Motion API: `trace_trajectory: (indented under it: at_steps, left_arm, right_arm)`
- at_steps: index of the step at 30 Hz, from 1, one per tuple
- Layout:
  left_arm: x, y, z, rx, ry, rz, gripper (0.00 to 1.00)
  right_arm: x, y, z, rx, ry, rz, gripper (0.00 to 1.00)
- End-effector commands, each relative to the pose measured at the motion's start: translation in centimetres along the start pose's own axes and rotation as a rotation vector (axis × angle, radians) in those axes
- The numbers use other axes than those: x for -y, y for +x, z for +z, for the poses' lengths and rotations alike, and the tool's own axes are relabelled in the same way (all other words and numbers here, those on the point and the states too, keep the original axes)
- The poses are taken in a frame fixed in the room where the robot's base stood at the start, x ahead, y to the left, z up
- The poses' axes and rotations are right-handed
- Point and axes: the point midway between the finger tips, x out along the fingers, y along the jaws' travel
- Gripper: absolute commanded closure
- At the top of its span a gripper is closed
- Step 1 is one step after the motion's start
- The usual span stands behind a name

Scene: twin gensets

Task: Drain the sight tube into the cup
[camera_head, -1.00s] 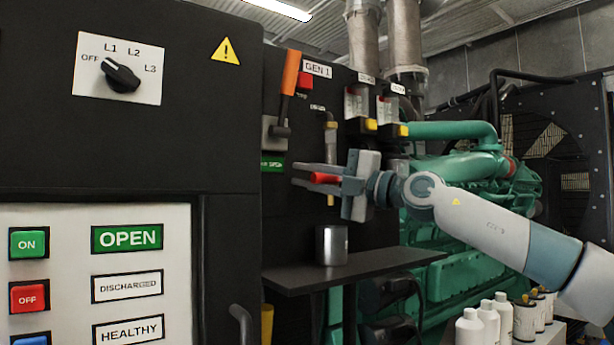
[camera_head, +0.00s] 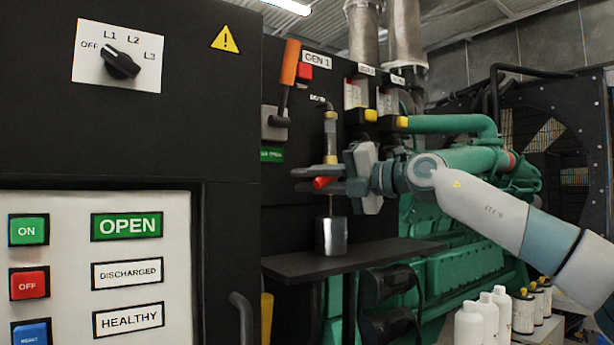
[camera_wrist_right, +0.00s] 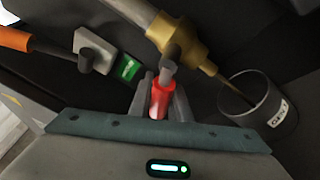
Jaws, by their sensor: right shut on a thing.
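The sight tube (camera_head: 331,140) stands upright on the black panel of GEN 1. Its brass valve (camera_wrist_right: 182,40) shows in the right wrist view, with a red-sleeved lever (camera_wrist_right: 160,98). My right gripper (camera_head: 299,180) is shut on the red lever (camera_head: 323,183), with a finger on either side of it. The metal cup (camera_head: 331,237) stands upright on the small shelf below the tube. A thin line of liquid (camera_head: 331,206) runs from under the valve into the cup. It looks brownish in the right wrist view (camera_wrist_right: 232,89). My left gripper is out of view.
The black shelf (camera_head: 375,256) has free room right of the cup. An orange-handled switch (camera_head: 290,62) sits left of the tube. Filter units with yellow knobs (camera_head: 371,115) and the green engine (camera_head: 450,248) lie behind my right arm. White bottles (camera_head: 468,325) stand lower right.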

Motion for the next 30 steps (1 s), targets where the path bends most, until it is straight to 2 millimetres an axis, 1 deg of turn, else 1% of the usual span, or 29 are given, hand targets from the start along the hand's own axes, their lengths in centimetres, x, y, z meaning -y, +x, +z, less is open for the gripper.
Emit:
trace_trajectory:
  at_steps: [6,10,24,25,26,27,30]
  left_arm:
    - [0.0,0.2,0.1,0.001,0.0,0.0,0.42]
    - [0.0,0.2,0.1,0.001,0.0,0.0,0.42]
    - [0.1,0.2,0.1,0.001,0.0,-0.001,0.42]
    - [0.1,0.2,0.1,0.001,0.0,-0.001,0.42]
    - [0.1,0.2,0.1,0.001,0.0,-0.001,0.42]
    - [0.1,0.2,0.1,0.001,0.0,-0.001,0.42]
    - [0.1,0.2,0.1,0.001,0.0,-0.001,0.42]
  right_arm:
    - [0.9,-0.1,-0.1,-0.024,-0.11,-0.047,1.0]
    - [1.2,-0.1,-0.2,-0.033,-0.147,-0.062,1.0]
    - [1.3,-0.2,-0.2,-0.037,-0.165,-0.07,1.0]
    - [1.3,-0.2,-0.2,-0.037,-0.165,-0.07,0.76]
    - [1.3,-0.2,-0.2,-0.037,-0.165,-0.07,0.69]
    - [1.3,-0.2,-0.2,-0.037,-0.165,-0.07,0.64]
    - [1.3,-0.2,-0.1,-0.036,-0.165,-0.07,0.64]
